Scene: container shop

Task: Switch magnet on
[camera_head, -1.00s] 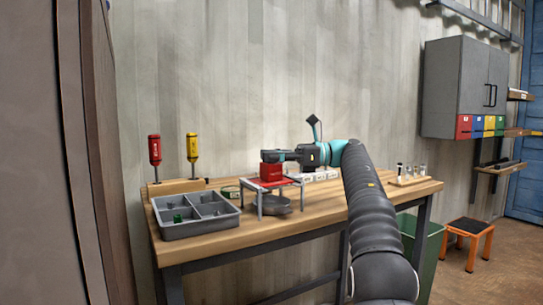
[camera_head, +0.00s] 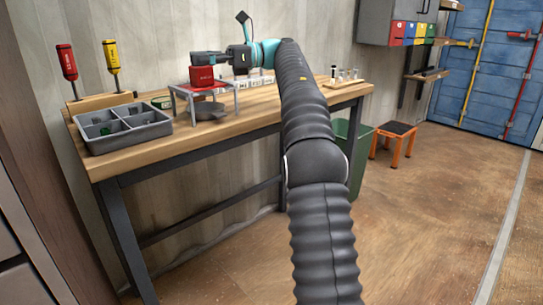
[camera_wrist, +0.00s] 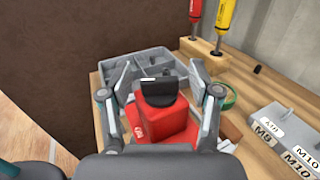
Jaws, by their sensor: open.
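The magnet (camera_head: 201,77) is a red block on a small stand (camera_head: 233,87) on the workbench. In the wrist view the red magnet (camera_wrist: 155,125) has a black knob (camera_wrist: 163,96) on its upper end. My gripper (camera_head: 202,58) is over the magnet at its top. In the wrist view my gripper (camera_wrist: 160,76) is open, with one finger on each side of the black knob. I cannot tell whether either finger touches it.
A grey divided tray (camera_head: 120,128) stands at the bench's left. Behind it, red (camera_head: 67,62) and yellow (camera_head: 111,56) screwdrivers stand upright in a wooden block. A green tape roll (camera_wrist: 222,96) lies near the stand. A labelled rack (camera_wrist: 285,135) is to the right.

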